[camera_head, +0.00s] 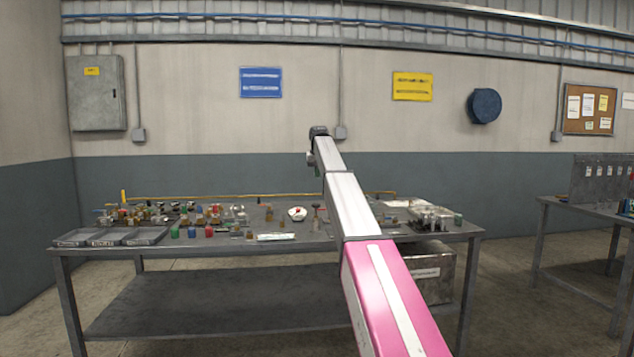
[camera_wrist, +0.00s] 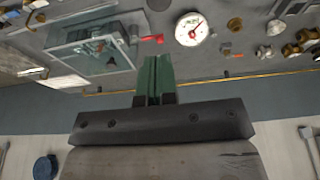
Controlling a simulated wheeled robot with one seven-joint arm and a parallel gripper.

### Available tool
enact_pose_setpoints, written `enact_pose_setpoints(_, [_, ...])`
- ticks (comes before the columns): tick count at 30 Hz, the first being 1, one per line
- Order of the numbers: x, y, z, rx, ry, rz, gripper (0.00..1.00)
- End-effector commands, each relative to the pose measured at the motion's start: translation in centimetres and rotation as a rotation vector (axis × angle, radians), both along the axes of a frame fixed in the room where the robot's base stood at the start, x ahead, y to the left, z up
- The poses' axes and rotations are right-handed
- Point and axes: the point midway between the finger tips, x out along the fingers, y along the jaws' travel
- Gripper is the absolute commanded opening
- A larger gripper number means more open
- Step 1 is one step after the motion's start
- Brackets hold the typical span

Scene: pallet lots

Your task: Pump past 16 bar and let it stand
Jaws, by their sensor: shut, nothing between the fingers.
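A round white gauge (camera_head: 297,213) with a red mark stands on the bench behind the middle of its front edge. In the wrist view, the gauge (camera_wrist: 191,29) shows a white dial with a red needle; its numbers are too small to read. A clear-walled box with metal fittings (camera_wrist: 95,48) lies to its left in that view, and a red lever (camera_wrist: 150,39) shows between them. I cannot tell which part is the pump handle. My gripper (camera_wrist: 157,62) has green fingers, shut and empty, apart from the gauge and lever.
The grey bench (camera_head: 200,250) holds many small fittings on its left half and grey trays (camera_head: 110,236) at its front left. Metal equipment (camera_head: 430,217) stands at its right end. A crate (camera_head: 428,272) is underneath. A second bench (camera_head: 585,208) stands far right.

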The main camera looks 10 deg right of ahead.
Motion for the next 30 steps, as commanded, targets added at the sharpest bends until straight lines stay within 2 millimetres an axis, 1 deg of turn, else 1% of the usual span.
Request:
enact_pose_setpoints(1, [0.2, 0.0, -0.9, 0.000, 0.001, 0.000, 0.00])
enact_pose_setpoints(6, [1.1, 0.0, -3.9, 0.000, 0.001, 0.000, 0.00])
enact_pose_setpoints(13, [2.4, 0.0, -7.9, 0.000, 0.000, 0.000, 0.00])
enact_pose_setpoints(15, [2.3, 0.0, -9.1, 0.000, 0.001, 0.000, 0.00])
enact_pose_setpoints(18, [2.3, 0.0, -10.4, 0.000, 0.001, 0.000, 0.00])
enact_pose_setpoints(24, [2.4, 0.0, -11.8, 0.000, 0.000, 0.000, 0.00])
enact_pose_setpoints(30, [2.4, 0.0, -12.0, 0.000, 0.000, 0.000, 0.00])
